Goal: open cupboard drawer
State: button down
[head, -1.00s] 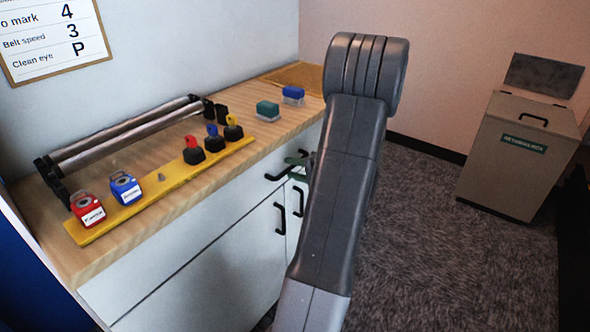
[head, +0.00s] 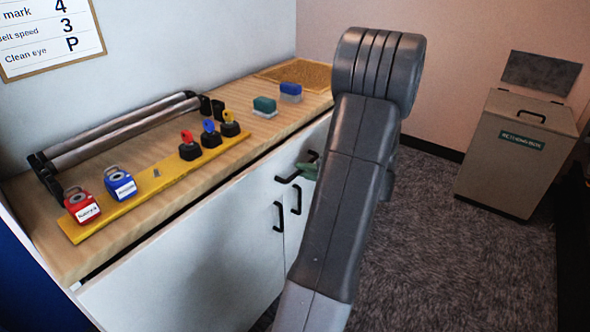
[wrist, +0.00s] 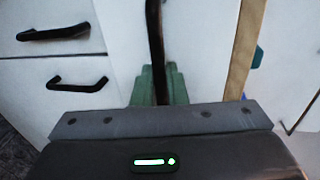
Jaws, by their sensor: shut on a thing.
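The white cupboard drawer (head: 215,205) lies just under the wooden counter, with a dark gap along its top edge, so it stands a little way out. Its black bar handle (head: 287,179) is partly hidden by my arm and also runs upright through the wrist view (wrist: 155,45). My gripper (head: 308,171) has green fingers closed on this handle. In the wrist view the fingers (wrist: 159,85) sit on either side of the bar.
Two black door handles (head: 278,216) (head: 297,199) sit below the drawer. The wooden counter (head: 110,235) carries a yellow strip, red and blue blocks, rollers and a teal block (head: 264,106). A lidded bin (head: 515,150) stands at right; carpet between is clear.

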jog(key=f+b+v, duration=0.1)
jog(key=f+v, duration=0.1)
jog(key=v, duration=0.7)
jog(key=f+b+v, duration=0.1)
jog(key=f+v, duration=0.1)
jog(key=v, duration=0.7)
jog(key=shift+v, duration=0.75)
jog(key=c, duration=1.5)
grip_release()
jog(key=shift+o, duration=0.2)
jog(key=shift+d, duration=0.1)
jog(key=p+v, duration=0.1)
jog(key=v, duration=1.2)
jog(key=shift+s+d+p, duration=0.25)
jog(key=shift+p, duration=0.1)
jog(key=shift+a, duration=0.1)
jog(key=b+x, duration=0.2)
jog(key=x, duration=1.2)
jog(key=shift+w+a, duration=0.15)
jog(key=shift+w, duration=0.1)
